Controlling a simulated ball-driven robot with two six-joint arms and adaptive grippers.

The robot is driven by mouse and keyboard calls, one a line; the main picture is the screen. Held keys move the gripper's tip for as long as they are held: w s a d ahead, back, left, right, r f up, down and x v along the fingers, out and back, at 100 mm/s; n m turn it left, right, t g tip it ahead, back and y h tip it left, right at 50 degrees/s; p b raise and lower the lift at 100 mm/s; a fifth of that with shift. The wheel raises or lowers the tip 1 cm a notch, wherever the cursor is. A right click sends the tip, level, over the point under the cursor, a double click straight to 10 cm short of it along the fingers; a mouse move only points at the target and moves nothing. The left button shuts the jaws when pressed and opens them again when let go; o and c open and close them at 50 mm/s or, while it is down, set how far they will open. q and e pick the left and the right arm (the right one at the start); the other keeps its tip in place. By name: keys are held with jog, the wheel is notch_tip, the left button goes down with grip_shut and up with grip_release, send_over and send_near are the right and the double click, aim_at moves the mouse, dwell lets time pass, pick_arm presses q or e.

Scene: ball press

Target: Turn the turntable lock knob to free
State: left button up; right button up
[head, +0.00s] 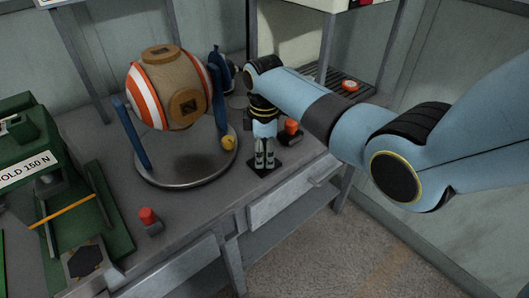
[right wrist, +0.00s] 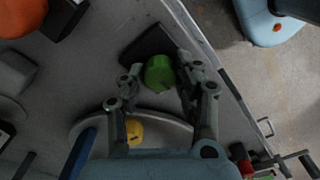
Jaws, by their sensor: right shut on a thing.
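The turntable (head: 190,182) is a round grey disc on the bench, with blue posts holding a striped orange, white and tan ball (head: 172,88). The green knob (right wrist: 158,72) sits by a black plate (right wrist: 148,45) near the bench edge, beside the turntable rim. My right gripper (head: 264,166) points down over that black plate. In the right wrist view its two fingers are on either side of the green knob, shut on it. In the head view the gripper hides the knob. My left gripper is not in view.
A yellow piece (head: 228,142) sits at the turntable rim, close to my right gripper. An orange-red button on a dark box (head: 291,127) is just right of it. A red button (head: 148,216) is at the front. A green machine (head: 88,210) stands at left.

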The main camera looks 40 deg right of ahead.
grip_shut()
jog(key=n+p, duration=0.2)
jog(key=n, duration=0.1)
jog(key=shift+r, duration=0.1)
jog(key=n+p, duration=0.2)
jog(key=n, duration=0.2)
jog(key=n+p, duration=0.1)
jog(key=n, duration=0.4)
jog(key=shift+n+p, duration=0.35)
jog(key=shift+n, duration=0.05)
jog(key=n, duration=0.4)
jog(key=shift+n+p, duration=0.35)
jog(key=shift+n, duration=0.05)
